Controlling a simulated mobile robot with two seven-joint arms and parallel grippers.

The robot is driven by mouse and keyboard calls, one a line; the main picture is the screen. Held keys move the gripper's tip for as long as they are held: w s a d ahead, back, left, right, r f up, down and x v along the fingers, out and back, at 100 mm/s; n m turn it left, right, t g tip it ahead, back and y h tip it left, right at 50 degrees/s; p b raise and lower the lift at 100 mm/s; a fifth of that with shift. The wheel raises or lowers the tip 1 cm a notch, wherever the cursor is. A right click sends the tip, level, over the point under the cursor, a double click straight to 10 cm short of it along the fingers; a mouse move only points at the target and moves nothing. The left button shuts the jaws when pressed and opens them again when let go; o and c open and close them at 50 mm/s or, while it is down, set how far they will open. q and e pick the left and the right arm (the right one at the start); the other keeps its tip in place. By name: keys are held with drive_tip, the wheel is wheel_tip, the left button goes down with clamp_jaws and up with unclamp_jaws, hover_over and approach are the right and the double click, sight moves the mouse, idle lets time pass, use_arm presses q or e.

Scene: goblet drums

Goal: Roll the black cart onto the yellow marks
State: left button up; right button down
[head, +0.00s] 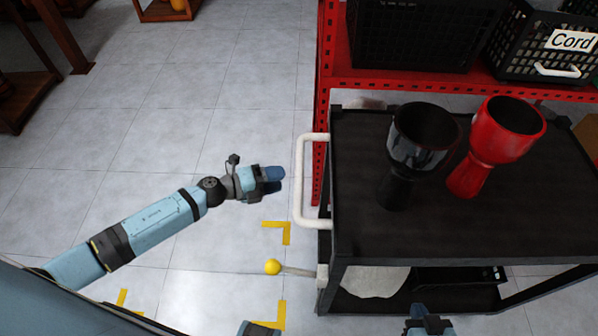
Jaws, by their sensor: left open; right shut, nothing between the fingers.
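The black cart (350,220) stands at the right, with a white handle (300,180) on its left end and a lever ending in a yellow ball (272,266) low on that end. Yellow corner marks are on the floor left of the cart: one near the handle (288,232), one lower (281,315) and one at the lower left (123,297). The cart is right of these marks. My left gripper (273,180) is open and empty, just left of the handle and apart from it. My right gripper (428,322) is shut and empty at the bottom edge, partly cut off.
A black goblet drum (400,160) and a red one (485,150) stand on the cart top. A red shelf (400,80) with black crates (410,40) is behind the cart. Wooden furniture (25,100) is at far left. Tiled floor between is clear.

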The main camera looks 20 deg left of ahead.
sight(299, 175)
use_arm(q)
drive_tip(key=x, duration=0.7)
drive_tip(key=shift+a, duration=0.1)
clamp_jaws()
